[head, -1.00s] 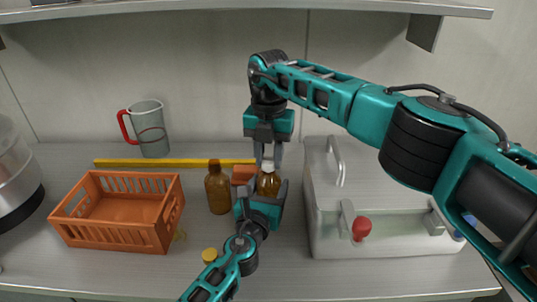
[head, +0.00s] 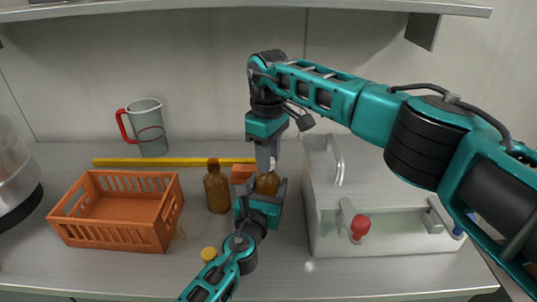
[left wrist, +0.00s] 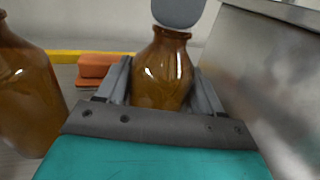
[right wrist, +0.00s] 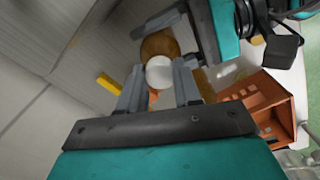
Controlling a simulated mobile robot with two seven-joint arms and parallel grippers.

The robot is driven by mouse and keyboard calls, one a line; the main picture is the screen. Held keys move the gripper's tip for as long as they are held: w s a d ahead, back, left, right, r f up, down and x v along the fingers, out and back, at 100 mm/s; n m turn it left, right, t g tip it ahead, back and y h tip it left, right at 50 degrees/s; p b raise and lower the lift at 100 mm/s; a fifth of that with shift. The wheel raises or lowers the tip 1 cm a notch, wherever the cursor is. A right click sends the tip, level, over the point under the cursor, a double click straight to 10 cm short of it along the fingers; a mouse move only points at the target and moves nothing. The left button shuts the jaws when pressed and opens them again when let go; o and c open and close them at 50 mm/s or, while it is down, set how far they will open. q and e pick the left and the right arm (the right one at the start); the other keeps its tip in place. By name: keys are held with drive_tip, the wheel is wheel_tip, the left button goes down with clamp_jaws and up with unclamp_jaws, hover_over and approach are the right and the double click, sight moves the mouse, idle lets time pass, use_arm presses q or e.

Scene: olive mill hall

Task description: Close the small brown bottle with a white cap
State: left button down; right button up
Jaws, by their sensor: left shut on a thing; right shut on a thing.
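The small brown bottle (head: 268,184) stands upright between the fingers of my left gripper (head: 261,188), which is shut on it. It fills the middle of the left wrist view (left wrist: 163,72). My right gripper (head: 266,165) points down from above and is shut on the white cap (right wrist: 159,72). In the right wrist view the cap lies over the brown bottle (right wrist: 158,45). I cannot tell whether the cap is seated.
A second brown bottle (head: 217,189) stands just left of the held one. An orange block (head: 242,173) lies behind them. An orange crate (head: 118,240), a jug (head: 150,128), a yellow strip (head: 180,161) and a yellow cap (head: 209,254) are on the left. A metal box (head: 385,245) stands close on the right.

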drive_tip(key=m, duration=0.2)
drive_tip(key=shift+m, duration=0.3)
drive_tip(key=o, duration=1)
drive_tip(key=shift+r, duration=0.15)
wheel_tip(320, 180, up, 4)
drive_tip(key=shift+r, duration=0.15)
drive_tip(key=shift+c, duration=0.2)
